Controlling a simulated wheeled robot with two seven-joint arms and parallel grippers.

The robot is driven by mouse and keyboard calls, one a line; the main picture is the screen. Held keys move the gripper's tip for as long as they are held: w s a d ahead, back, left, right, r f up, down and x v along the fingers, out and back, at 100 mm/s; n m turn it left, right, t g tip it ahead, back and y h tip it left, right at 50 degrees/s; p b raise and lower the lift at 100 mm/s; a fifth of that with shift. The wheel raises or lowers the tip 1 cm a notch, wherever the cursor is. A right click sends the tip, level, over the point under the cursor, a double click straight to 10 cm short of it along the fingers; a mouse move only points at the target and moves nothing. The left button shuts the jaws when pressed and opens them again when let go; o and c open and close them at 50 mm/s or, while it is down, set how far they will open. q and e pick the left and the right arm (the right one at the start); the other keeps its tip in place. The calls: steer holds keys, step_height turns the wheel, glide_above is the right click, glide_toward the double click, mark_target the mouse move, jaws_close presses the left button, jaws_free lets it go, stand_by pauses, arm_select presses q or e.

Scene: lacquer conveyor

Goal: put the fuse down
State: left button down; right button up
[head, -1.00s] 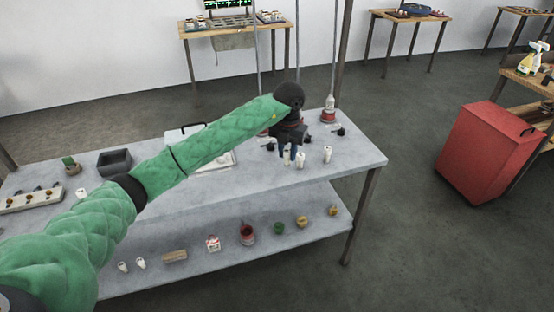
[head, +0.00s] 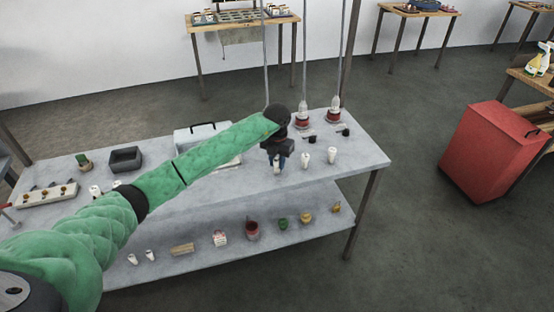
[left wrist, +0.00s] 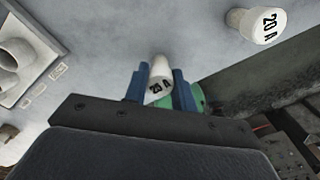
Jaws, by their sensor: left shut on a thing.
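My left gripper (head: 279,160) points down over the near right part of the grey workbench (head: 232,185). Its blue fingers are shut on a white fuse (left wrist: 160,68) marked 20 A, which shows between them in the left wrist view. In the head view only a small white bit of this fuse shows below the fingers, and I cannot tell whether it touches the bench. A second white 20 A fuse (left wrist: 250,24) stands apart from the gripper. In the head view two white fuses (head: 305,157) (head: 331,155) stand to its right. My right gripper is not in view.
Red-and-white fittings (head: 303,118) stand behind, below vertical rods, with small black parts near them. A white case (head: 196,135) and a dark grey bin (head: 125,159) lie left. A lower shelf (head: 205,243) holds small items. A red cabinet (head: 492,150) stands right.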

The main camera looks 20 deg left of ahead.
arm_select(q)
steer(key=shift+f, duration=0.2)
steer(key=shift+f, duration=0.1)
steer(key=c, duration=1.2)
jaws_free()
steer(key=shift+c, duration=0.2)
steer(key=shift+o, duration=0.5)
